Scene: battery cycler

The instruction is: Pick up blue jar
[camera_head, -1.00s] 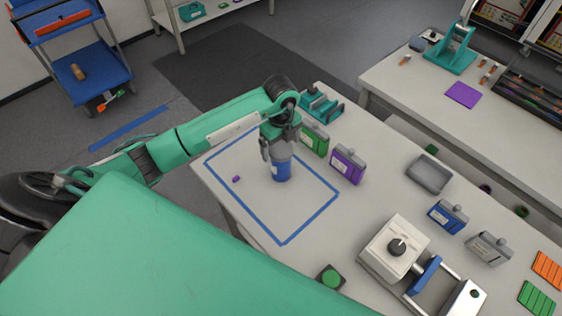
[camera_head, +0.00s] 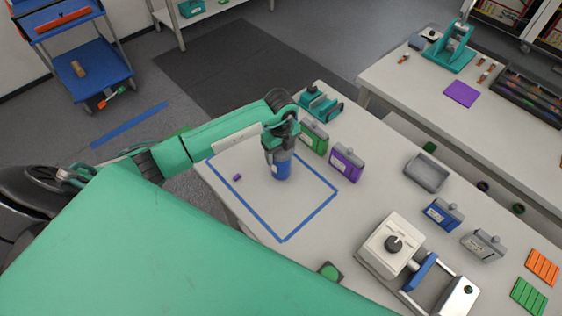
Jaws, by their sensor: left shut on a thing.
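The blue jar (camera_head: 281,170) stands upright within the blue taped outline (camera_head: 312,213) on the white table. It has a grey upper part and a pale label on its side. My left gripper (camera_head: 279,151) reaches down from above and is shut on the jar's upper part. The fingers hide part of the jar's top. I cannot tell whether the jar's base touches the table. My right gripper is not in view.
A small purple piece (camera_head: 237,177) lies left of the jar. A green case (camera_head: 314,136) and a purple case (camera_head: 346,162) stand close behind it to the right. A white device with a black knob (camera_head: 391,246) is at the front right.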

